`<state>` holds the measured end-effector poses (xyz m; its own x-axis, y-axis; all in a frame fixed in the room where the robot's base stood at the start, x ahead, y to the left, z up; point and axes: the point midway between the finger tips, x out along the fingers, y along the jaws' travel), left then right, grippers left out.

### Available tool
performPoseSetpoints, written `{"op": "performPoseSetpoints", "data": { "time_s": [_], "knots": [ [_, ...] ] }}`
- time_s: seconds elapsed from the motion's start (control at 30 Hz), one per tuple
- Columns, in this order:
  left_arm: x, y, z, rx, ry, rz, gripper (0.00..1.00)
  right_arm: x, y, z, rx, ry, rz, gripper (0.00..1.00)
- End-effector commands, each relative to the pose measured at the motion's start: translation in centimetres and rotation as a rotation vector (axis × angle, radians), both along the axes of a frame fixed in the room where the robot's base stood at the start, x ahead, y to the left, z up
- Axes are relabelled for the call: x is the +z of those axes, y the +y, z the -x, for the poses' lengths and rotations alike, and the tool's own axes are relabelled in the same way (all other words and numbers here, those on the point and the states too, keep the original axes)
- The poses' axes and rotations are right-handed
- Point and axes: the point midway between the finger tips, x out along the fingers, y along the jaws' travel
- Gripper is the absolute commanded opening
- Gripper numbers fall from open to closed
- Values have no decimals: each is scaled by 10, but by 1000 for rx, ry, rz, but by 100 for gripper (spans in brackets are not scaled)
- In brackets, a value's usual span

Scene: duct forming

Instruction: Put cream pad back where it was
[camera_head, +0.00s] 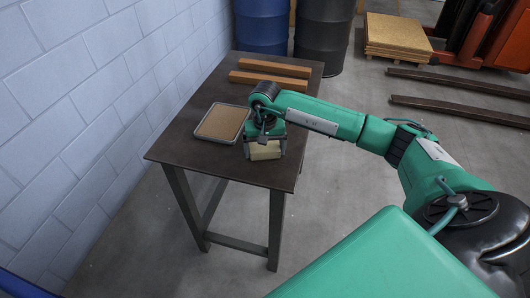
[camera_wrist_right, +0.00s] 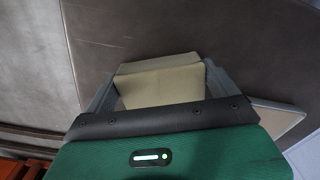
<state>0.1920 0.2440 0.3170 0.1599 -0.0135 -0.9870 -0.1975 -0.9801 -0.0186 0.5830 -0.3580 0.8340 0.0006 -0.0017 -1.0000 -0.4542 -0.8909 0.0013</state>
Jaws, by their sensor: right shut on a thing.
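The cream pad (camera_head: 265,150) is a pale block between the fingers of my right gripper (camera_head: 264,153), low over the dark table (camera_head: 180,147). In the right wrist view the pad (camera_wrist_right: 160,84) fills the space between the two grey fingers of the gripper (camera_wrist_right: 158,92). The gripper is shut on it. I cannot tell whether the pad touches the tabletop. A shallow tray (camera_head: 221,123) with a tan surface lies just left of the gripper, and its corner shows in the right wrist view (camera_wrist_right: 276,119). My left gripper is not in view.
Two brown wooden bars (camera_head: 270,76) lie at the table's far end. A white block wall (camera_head: 90,110) runs along the left side. Blue (camera_head: 262,25) and dark (camera_head: 324,35) drums stand behind. Stacked boards (camera_head: 397,36) and long dark beams (camera_head: 460,85) lie on the floor to the right.

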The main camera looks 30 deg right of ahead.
Motion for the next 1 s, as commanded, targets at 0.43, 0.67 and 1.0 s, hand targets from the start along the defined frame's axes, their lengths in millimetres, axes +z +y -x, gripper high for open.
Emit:
{"op": "performPoseSetpoints", "data": {
  "time_s": [0.43,0.67,1.0],
  "knots": [
    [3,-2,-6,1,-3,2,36,-2,0,0,0,-1,0,66],
    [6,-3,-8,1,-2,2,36,-3,0,0,0,0,0,100],
    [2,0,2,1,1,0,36,5,0,0,0,-1,0,100]
  ]
}}
